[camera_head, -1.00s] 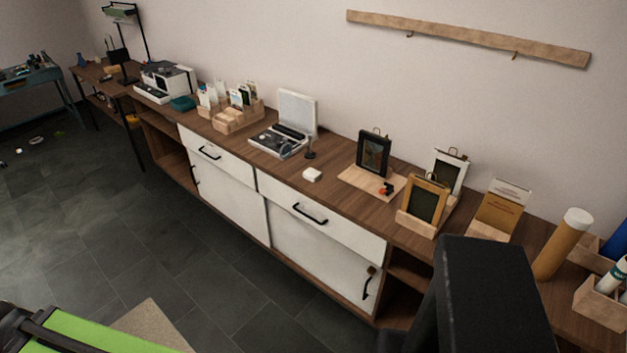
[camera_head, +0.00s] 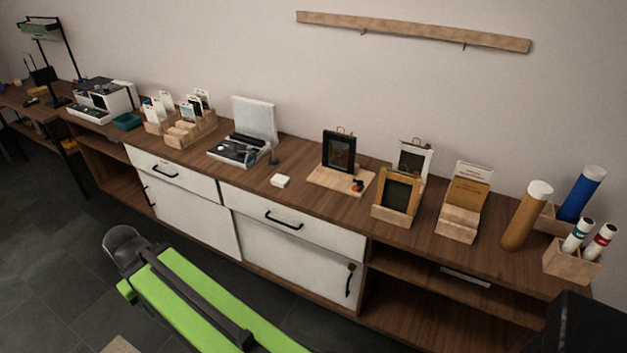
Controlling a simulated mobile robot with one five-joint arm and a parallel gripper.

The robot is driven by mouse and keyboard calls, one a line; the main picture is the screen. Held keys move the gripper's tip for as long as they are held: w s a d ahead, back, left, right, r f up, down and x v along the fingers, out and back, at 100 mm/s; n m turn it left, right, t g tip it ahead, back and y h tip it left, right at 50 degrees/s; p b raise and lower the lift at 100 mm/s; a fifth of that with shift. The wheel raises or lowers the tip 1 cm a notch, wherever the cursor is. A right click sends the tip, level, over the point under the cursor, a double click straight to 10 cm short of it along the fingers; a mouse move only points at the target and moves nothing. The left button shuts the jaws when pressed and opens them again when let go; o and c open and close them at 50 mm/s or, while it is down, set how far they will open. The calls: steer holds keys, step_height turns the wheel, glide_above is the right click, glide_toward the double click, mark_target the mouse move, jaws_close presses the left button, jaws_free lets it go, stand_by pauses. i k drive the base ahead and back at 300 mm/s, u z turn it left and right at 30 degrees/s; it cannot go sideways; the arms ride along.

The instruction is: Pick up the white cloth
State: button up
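A small white block-like item (camera_head: 280,181) lies on the brown wooden counter (camera_head: 318,206), in front of the open white-lidded device. It is too small to tell whether it is the white cloth, and I see nothing else that is clearly a cloth. A green and black arm part (camera_head: 200,300) of mine reaches in from the bottom, in front of the cabinet, with a dark rounded end. No gripper fingers can be made out.
A white-lidded device (camera_head: 254,120), card holders (camera_head: 180,122), picture frames (camera_head: 398,197), a tan cylinder (camera_head: 527,215) and a blue tube (camera_head: 580,193) stand along the counter. White drawers (camera_head: 292,219) face the dark floor. A dark block fills the lower right corner.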

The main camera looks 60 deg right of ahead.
mark_target(280, 180)
steer(key=z, duration=0.45)
steer(key=i, duration=1)
steer(key=u, duration=0.1)
